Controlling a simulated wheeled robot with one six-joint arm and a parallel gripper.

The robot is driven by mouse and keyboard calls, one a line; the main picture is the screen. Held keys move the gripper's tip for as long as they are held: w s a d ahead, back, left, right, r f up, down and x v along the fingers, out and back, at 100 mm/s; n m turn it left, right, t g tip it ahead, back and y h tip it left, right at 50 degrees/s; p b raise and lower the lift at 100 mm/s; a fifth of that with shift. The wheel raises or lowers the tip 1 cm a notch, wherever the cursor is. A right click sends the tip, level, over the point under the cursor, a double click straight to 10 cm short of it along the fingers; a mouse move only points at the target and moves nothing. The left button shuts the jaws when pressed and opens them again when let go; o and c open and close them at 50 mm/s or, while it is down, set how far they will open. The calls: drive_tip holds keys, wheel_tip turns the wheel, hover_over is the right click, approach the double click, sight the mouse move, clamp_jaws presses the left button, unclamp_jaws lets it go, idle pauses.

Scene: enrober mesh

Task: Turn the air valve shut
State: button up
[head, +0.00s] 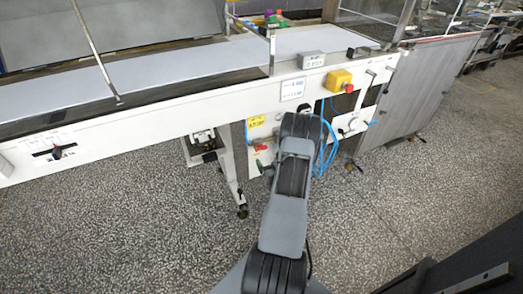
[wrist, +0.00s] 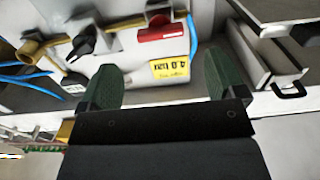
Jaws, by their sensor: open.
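In the wrist view a panel carries air fittings. A red block-like part with pale print (wrist: 163,33) sits beside brass pieces, and a black knob (wrist: 82,40) is mounted on a grey body to its left. I cannot tell for certain which is the air valve. A yellow pressure label (wrist: 170,68) lies near the red part. My gripper (wrist: 160,66) is open, its two green fingers apart with nothing gripped. The red part and label appear beyond the fingertips. In the head view the red part (head: 262,147) shows just left of my arm, which hides my gripper.
Blue hoses (head: 327,150) hang right of my arm, and blue hose (wrist: 192,40) also runs by the red part. A yellow box with a red button (head: 339,80) is on the white frame. A machine leg (head: 232,180) stands left. A drawer-like metal part (wrist: 270,65) is at right.

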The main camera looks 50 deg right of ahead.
sight(262, 150)
drive_tip(key=x, duration=0.8)
drive_tip(key=c, duration=0.9)
drive_tip(key=shift+b, duration=0.3)
